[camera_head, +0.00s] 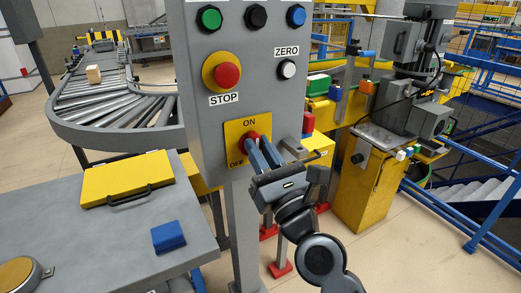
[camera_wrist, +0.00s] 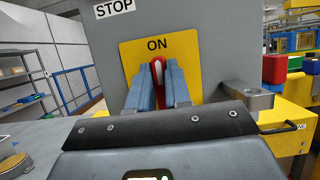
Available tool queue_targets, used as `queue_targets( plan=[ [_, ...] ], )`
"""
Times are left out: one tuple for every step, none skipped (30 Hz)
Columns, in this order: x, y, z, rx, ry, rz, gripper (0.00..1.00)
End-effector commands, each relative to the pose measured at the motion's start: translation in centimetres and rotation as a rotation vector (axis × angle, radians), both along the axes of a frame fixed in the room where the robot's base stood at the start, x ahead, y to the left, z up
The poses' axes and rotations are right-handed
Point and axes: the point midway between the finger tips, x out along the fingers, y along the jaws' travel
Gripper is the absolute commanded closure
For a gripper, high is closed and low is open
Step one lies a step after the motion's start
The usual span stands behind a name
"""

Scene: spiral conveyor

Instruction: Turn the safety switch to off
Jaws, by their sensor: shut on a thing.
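The safety switch is a red rotary knob (camera_head: 252,138) on a yellow plate (camera_head: 236,128) low on the grey control box, with ON at the top and OFF at the lower left. In the wrist view the red knob (camera_wrist: 158,72) stands roughly upright under the word ON. My gripper (camera_head: 258,148) reaches it from the lower right, and its blue fingers are shut on the knob, one on each side. My gripper (camera_wrist: 158,85) hides the lower part of the plate in the wrist view, so OFF is not seen there.
Above the switch are a red STOP button (camera_head: 227,75), a white ZERO button (camera_head: 287,69) and several coloured buttons. A grey table (camera_head: 60,235) with a yellow case (camera_head: 126,179) and blue block (camera_head: 168,237) is at left. A roller conveyor (camera_head: 100,98) curves behind.

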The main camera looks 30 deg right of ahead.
Motion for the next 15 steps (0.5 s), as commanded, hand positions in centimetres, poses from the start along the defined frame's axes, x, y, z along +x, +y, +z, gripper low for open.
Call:
queue_targets(
  plan=[
    [-0.01, 0.0, 0.0, 0.0, 0.0, 0.0, 1.0],
    [-0.01, 0.0, 0.0, 0.0, 0.0, 0.0, 1.0],
    [-0.01, 0.01, -0.01, -0.002, 0.0, 0.0, 1.0],
    [-0.01, 0.01, -0.03, -0.003, 0.0, 0.0, 1.0],
    [-0.01, 0.02, -0.04, -0.007, 0.0, 0.0, 1.0],
    [-0.01, 0.02, -0.05, -0.012, 0.0, 0.0, 1.0],
    [-0.02, 0.02, -0.06, -0.017, -0.001, 0.0, 1.0],
    [-0.01, 0.0, -0.08, -0.024, -0.001, 0.0, 1.0],
    [-0.01, 0.0, -0.11, -0.037, -0.001, 0.0, 1.0],
    [-0.01, 0.02, -0.13, -0.047, -0.001, 0.0, 1.0],
    [-0.01, 0.04, -0.16, -0.059, -0.001, 0.001, 1.0],
    [-0.01, 0.05, -0.19, -0.077, -0.002, 0.001, 1.0],
    [-0.01, 0.06, -0.23, -0.095, -0.001, 0.001, 1.0],
    [-0.01, 0.05, -0.26, -0.113, -0.001, 0.0, 1.0],
    [-0.01, 0.05, -0.29, -0.139, -0.001, 0.0, 1.0]
  ],
)
